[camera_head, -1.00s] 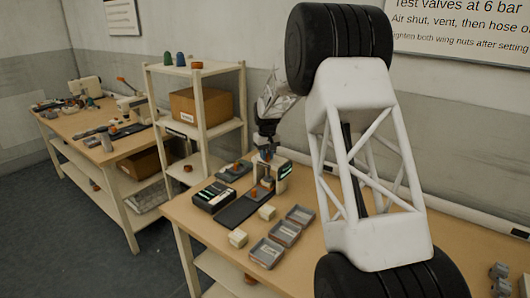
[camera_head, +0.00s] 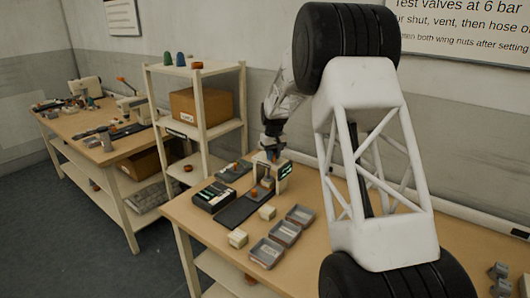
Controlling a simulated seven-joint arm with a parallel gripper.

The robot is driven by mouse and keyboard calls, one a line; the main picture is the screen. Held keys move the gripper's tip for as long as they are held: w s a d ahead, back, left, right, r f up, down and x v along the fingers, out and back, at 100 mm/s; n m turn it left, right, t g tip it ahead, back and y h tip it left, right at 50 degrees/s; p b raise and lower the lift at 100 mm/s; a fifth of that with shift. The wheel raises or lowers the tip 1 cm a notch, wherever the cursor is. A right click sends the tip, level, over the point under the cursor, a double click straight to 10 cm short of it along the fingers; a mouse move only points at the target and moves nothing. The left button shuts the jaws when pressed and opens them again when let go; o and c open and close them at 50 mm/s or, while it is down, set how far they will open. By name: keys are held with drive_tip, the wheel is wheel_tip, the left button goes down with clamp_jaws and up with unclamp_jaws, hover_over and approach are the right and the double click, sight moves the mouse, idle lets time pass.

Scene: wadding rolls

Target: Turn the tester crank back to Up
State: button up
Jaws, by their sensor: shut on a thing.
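The tester (camera_head: 284,174) is a small grey upright stand with a green-lit face, on the near bench. My gripper (camera_head: 271,154) points down at the tester's top left and is small and dark in this view. It is shut on the tester crank, which is mostly hidden by the fingers, so the crank's angle cannot be read. A dark mat (camera_head: 240,212) lies in front of the tester.
Grey trays (camera_head: 285,233) and cream blocks (camera_head: 237,239) lie in front. An open shelf (camera_head: 205,140) stands behind left. My white arm covers the bench's right part.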

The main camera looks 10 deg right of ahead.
drive_tip(key=shift+d+f, duration=0.1)
drive_tip(key=shift+w+d, duration=0.35)
drive_tip(key=shift+d, duration=0.2)
drive_tip(key=shift+w+d, duration=0.3)
drive_tip(key=shift+d, duration=0.25)
drive_tip(key=shift+w+d, duration=0.3)
drive_tip(key=shift+w, duration=0.3)
drive_tip(key=shift+w+d, duration=0.3)
drive_tip(key=shift+w, duration=0.3)
drive_tip(key=shift+w+a, duration=0.15)
drive_tip(key=shift+w, duration=0.55)
drive_tip(key=shift+w+a, duration=0.1)
drive_tip(key=shift+w, duration=0.55)
